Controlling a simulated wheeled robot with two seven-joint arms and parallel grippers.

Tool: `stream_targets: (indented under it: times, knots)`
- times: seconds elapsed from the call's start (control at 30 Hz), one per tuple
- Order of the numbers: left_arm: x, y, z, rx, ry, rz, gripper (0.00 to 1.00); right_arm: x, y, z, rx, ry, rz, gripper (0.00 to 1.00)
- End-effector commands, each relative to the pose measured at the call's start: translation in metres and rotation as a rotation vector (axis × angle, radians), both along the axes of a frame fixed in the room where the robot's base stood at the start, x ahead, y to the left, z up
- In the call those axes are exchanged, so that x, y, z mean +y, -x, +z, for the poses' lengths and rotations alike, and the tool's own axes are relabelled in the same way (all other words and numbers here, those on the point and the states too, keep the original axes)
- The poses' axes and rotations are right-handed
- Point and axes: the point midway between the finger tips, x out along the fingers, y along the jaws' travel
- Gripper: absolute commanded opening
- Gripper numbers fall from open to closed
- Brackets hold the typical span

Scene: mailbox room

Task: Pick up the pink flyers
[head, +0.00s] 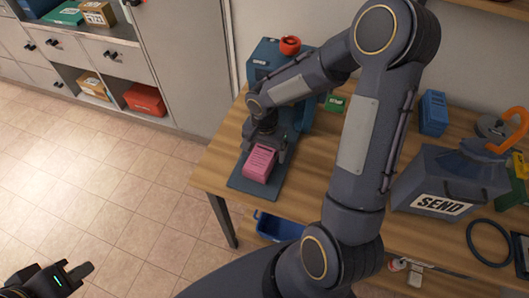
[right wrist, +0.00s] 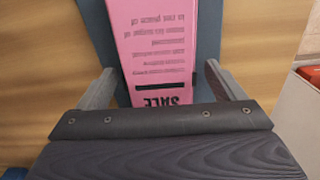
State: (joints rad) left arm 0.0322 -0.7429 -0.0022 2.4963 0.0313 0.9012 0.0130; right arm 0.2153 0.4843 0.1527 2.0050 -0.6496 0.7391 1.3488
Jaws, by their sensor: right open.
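The pink flyers (head: 260,164) lie as a stack on the dark base plate (head: 245,186) of a blue machine at the table's left end. In the right wrist view the pink flyers (right wrist: 168,50) show printed text and the word SALE. My right gripper (head: 266,146) is just over the stack's far end. Its two fingers (right wrist: 157,88) stand open on either side of the flyers, with a gap on each side.
The blue machine (head: 270,55) with a red knob stands behind the flyers. A blue bin (head: 278,228) is below.

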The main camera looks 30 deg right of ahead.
Motion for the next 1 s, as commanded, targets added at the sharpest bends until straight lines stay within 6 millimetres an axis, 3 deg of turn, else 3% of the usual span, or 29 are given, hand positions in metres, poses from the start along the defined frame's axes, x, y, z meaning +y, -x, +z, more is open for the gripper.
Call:
stream_targets:
  times: [0.27,0.73,1.0]
  knots:
    - [0.0000,0.0000,0.0003,0.000,0.000,0.000,0.00,-0.0003,0.0000,-0.0056,-0.001,0.000,0.000,0.89]
    - [0.0000,0.0000,0.0003,0.000,0.000,0.000,0.00,-0.0002,0.0000,-0.0051,-0.001,0.000,0.000,0.30]
    - [0.0000,0.0000,0.0005,0.000,0.000,0.000,0.00,-0.0003,-0.0005,-0.0037,-0.003,0.000,0.000,0.28]
